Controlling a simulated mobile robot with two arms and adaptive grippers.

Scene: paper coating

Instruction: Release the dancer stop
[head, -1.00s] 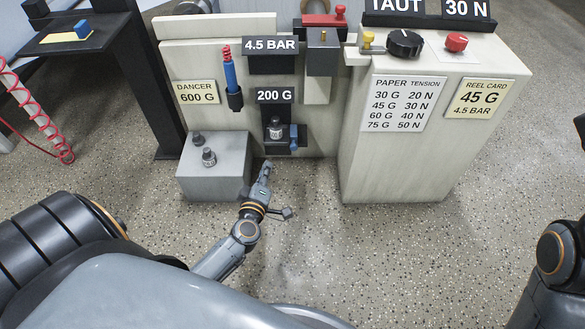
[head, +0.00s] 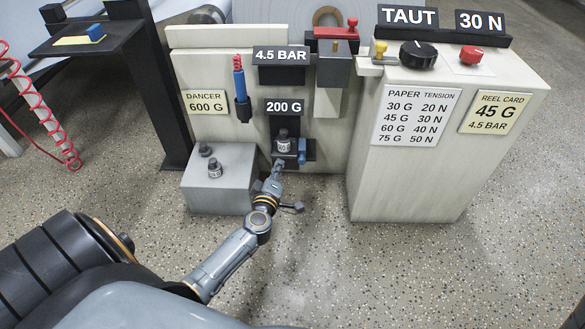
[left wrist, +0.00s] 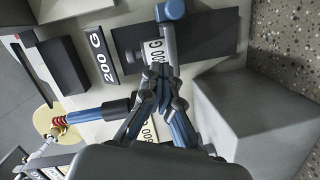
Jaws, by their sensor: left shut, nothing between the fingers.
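A dark weight (head: 283,143) with a pale label stands on a black bracket under the 200 G sign (head: 284,107). A small blue lever (head: 302,156) sits at the bracket's right side, and a blue end (left wrist: 172,10) shows at the top of the left wrist view. No part is labelled as the dancer stop. My left gripper (head: 278,166) is shut and empty, just in front of and below the weight. In the left wrist view its fingers (left wrist: 162,76) meet in front of the weight's label and partly hide it; contact cannot be told. My right gripper is out of view.
A grey block (head: 235,190) with two small weights stands left of my gripper. A blue tool with red coil (head: 241,88) hangs above it. The control cabinet (head: 400,180) stands right. Speckled floor (head: 310,260) in front is clear.

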